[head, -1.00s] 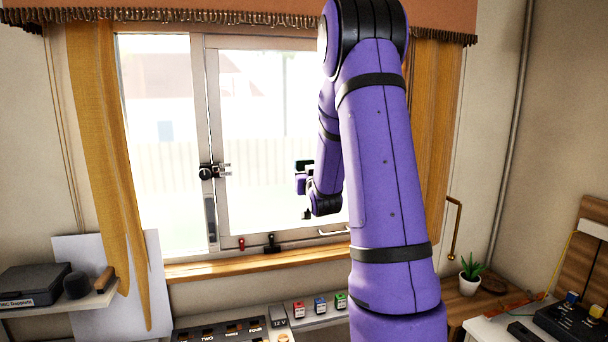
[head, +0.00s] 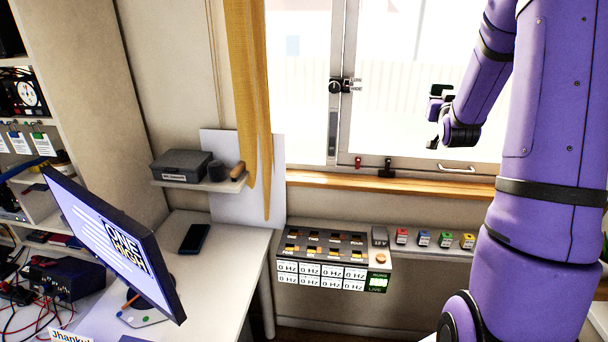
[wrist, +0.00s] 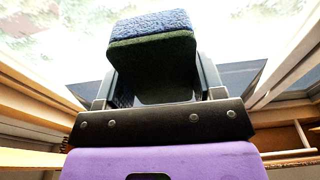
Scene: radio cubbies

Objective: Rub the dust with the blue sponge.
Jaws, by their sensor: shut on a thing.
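The blue sponge (wrist: 150,24) shows in the wrist view, with a blue top layer over a dark green body. My gripper (wrist: 157,78) is shut on it, one finger on each side. In the head view my gripper (head: 438,104) is at the upper right, in front of the bright window, and the sponge there is too small and dark to tell clearly. I cannot make out any dust in either view.
The window (head: 400,70) has a sill (head: 390,182) below it. Beneath are a switch panel (head: 325,243) and several small coloured blocks. At left are a monitor (head: 115,245), a desk (head: 215,285), a phone (head: 194,238) and a small shelf (head: 205,184) with a grey case.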

